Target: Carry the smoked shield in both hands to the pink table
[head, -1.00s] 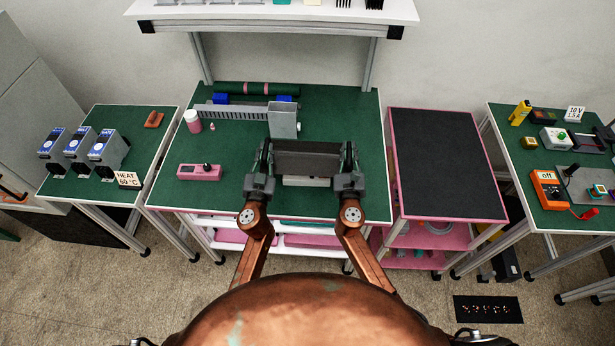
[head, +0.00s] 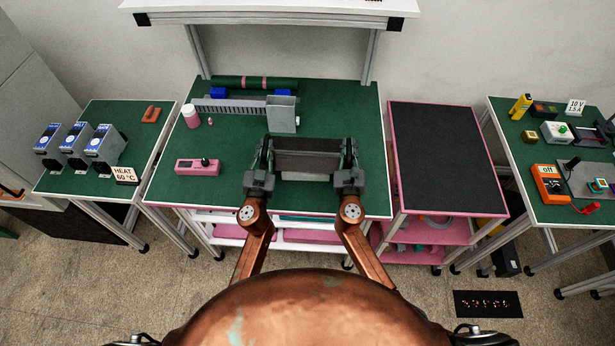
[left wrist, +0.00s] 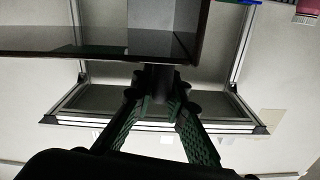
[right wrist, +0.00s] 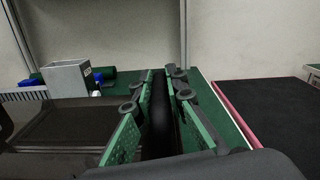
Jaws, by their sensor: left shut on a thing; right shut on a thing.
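The smoked shield (head: 307,160) is a dark, see-through panel held level between my two grippers, over the front part of the green-topped middle bench. My left gripper (head: 264,152) is shut on its left end and my right gripper (head: 350,152) is shut on its right end. The shield also shows in the left wrist view (left wrist: 90,42) and at the left in the right wrist view (right wrist: 65,125). The pink table (head: 445,150), with a bare black top and pink frame, stands to the right of the middle bench.
On the middle bench (head: 240,150) are a grey finned part with a box (head: 283,113), a pink device (head: 197,166) and a pink bottle (head: 191,117). A shelf (head: 270,14) overhangs the back. A bench with instruments (head: 560,205) stands beyond the pink table.

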